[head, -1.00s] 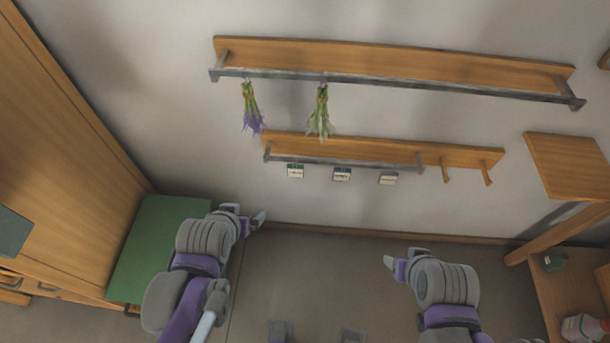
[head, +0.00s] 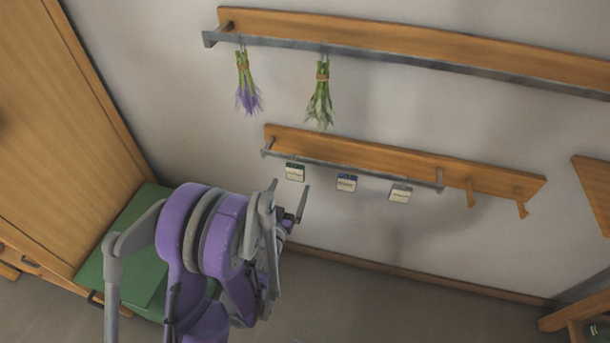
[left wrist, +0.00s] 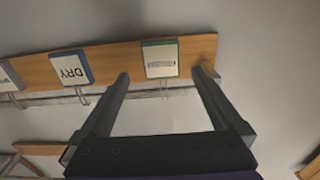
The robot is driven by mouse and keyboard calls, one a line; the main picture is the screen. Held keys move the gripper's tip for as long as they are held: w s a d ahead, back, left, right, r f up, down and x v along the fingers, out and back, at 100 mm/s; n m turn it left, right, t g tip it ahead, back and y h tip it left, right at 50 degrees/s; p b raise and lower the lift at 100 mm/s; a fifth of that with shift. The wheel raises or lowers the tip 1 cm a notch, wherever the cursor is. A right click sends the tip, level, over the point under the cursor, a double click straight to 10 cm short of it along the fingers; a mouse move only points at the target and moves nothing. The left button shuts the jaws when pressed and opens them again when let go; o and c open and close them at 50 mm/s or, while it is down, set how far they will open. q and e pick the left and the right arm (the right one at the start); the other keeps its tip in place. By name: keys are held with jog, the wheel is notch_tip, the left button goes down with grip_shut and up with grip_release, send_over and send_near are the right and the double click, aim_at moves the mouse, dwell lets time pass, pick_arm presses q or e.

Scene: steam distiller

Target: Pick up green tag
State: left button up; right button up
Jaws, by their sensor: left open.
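The green tag (head: 295,172) is a small white card with a green top edge, hanging at the left end of the lower rail in the head view. In the left wrist view the green tag (left wrist: 160,59) shows upside down with a green border, between and beyond the fingertips. My left gripper (head: 289,188) is open and empty, just below the tag in the head view. In the left wrist view the left gripper (left wrist: 165,76) has its fingers on either side of the tag. Whether they touch it I cannot tell. My right gripper is out of view.
A blue tag (head: 347,183) and a grey tag (head: 400,193) hang to the right on the same lower rail (head: 350,169). Two herb bundles, one purple (head: 247,85) and one pale green (head: 320,97), hang above. A green-topped surface (head: 120,250) stands lower left.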

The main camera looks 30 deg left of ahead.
aim_at(295, 173)
pick_arm(q)
jog(key=shift+w+a+r+p, duration=0.15)
jog(key=shift+w+a+p, duration=0.05)
jog(key=shift+w+p, duration=0.3)
jog(key=shift+w+a+r+p, duration=0.15)
jog(key=shift+w+p, duration=0.2)
jog(key=shift+w, duration=0.15)
jog(key=shift+x, duration=1.15)
jog(key=x, duration=0.5)
jog(key=shift+w, duration=0.3)
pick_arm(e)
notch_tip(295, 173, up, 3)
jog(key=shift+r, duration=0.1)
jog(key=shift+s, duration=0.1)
pick_arm(q)
jog(key=c, duration=1.3)
jog(key=shift+c, duration=0.2)
